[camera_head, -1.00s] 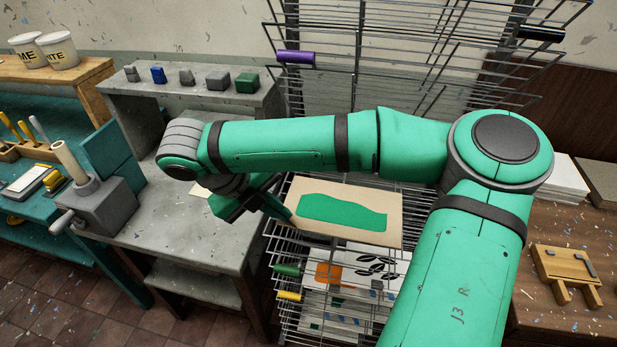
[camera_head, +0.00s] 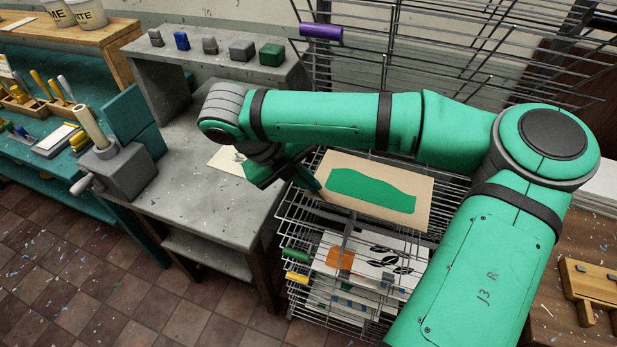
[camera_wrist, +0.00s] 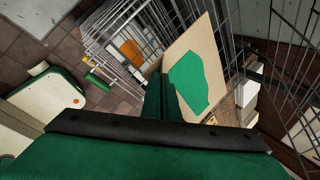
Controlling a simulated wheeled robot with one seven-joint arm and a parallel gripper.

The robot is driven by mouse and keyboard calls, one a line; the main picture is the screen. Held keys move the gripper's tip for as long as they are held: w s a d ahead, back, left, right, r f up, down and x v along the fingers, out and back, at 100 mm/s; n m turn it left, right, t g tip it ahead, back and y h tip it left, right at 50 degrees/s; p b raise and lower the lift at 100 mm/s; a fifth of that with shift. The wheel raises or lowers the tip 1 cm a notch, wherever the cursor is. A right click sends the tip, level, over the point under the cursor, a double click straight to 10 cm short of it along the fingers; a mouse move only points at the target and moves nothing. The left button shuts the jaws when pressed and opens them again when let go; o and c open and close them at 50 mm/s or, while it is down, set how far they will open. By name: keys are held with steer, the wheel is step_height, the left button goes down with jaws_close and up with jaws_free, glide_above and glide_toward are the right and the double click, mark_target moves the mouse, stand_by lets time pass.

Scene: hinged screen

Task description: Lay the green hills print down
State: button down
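The green hills print (camera_head: 372,192) is a tan sheet with a green hill shape. It lies roughly flat above the lower wire shelves of the drying rack (camera_head: 290,222); I cannot tell whether it touches a shelf. My gripper (camera_head: 314,186) is at the print's left edge and appears shut on it. In the wrist view, the fingers (camera_wrist: 164,98) meet the edge of the print (camera_wrist: 190,82), which extends to the right of them. The fingertips' exact contact is partly hidden.
Below, the rack holds other prints, one with an orange shape (camera_head: 340,259), with green (camera_head: 296,255) and yellow (camera_head: 297,278) handles at its left. Raised wire shelves with a purple handle (camera_head: 321,31) stand behind. A grey bench (camera_head: 200,200) with a partly hidden sheet (camera_head: 228,161) is left.

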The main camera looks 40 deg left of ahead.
mark_target(310, 194)
steer(key=shift+f, duration=2.4)
steer(key=c, duration=2)
jaws_free()
steer(key=shift+c, duration=0.4)
steer(key=shift+r, duration=3.55)
